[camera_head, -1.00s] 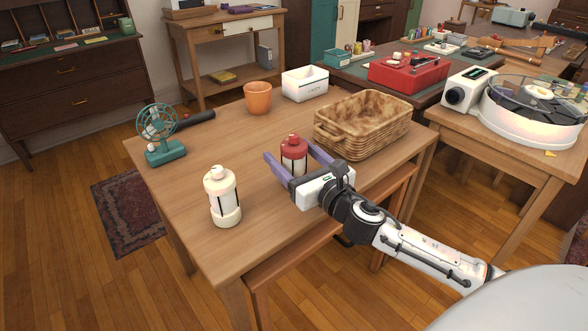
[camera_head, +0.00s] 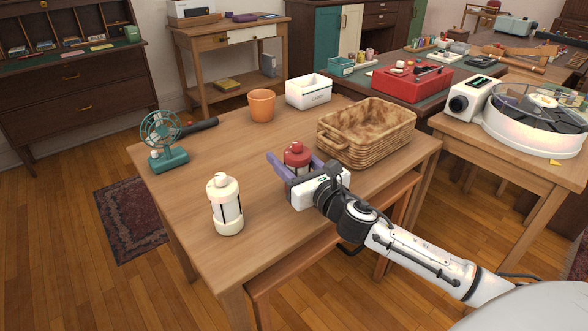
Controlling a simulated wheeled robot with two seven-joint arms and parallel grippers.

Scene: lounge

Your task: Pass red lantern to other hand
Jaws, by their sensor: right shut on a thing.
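The red lantern (camera_head: 297,154) stands upright near the middle of the wooden table, its red top showing and its lower part hidden behind my gripper. My right gripper (camera_head: 291,163) reaches in from the right with its purple fingers on both sides of the lantern, shut on it. Whether the lantern's base touches the table cannot be seen. My left gripper is not in view. A cream lantern (camera_head: 226,205) of similar shape stands on the table to the left of the red one, nearer the front edge.
A wicker basket (camera_head: 372,146) stands just right of the red lantern. An orange pot (camera_head: 262,105), a white box (camera_head: 308,88) and a teal fan (camera_head: 163,140) are along the back and left. The table's middle left is clear.

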